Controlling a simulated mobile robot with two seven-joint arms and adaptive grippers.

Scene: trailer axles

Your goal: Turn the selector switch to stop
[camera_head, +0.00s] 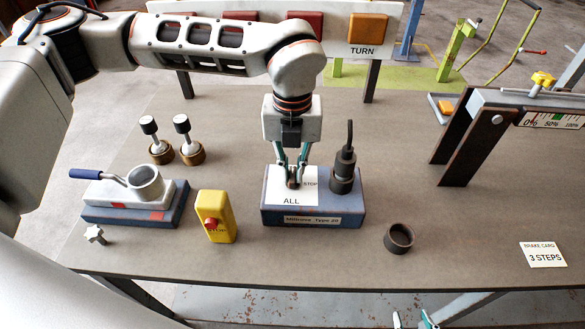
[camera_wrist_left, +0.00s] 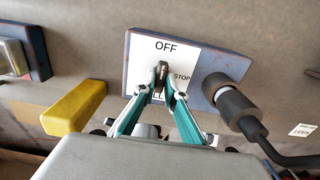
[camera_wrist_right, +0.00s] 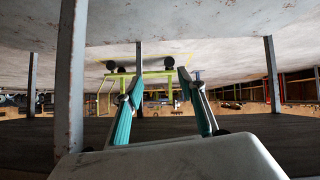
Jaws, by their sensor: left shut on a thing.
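The selector switch (camera_wrist_left: 162,73) is a small dark knob on a white plate (camera_head: 290,193) on top of a blue box (camera_head: 313,214). The plate reads OFF at the far side, STOP at the right and ALL at the near side. In the left wrist view the knob's long side runs roughly along the OFF–ALL line, not toward STOP. My left gripper (camera_head: 293,181) points down from above, shut on the knob with a fingertip on each side; it also shows in the left wrist view (camera_wrist_left: 162,92). My right gripper (camera_wrist_right: 160,84) is open and empty, low beyond the table's front edge.
A dark plug with a cable (camera_head: 343,170) stands on the box, right of the plate. A yellow box with a red button (camera_head: 217,222) stands to the left. A dark ring (camera_head: 399,238) lies to the right. The table between ring and brake card (camera_head: 543,254) is clear.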

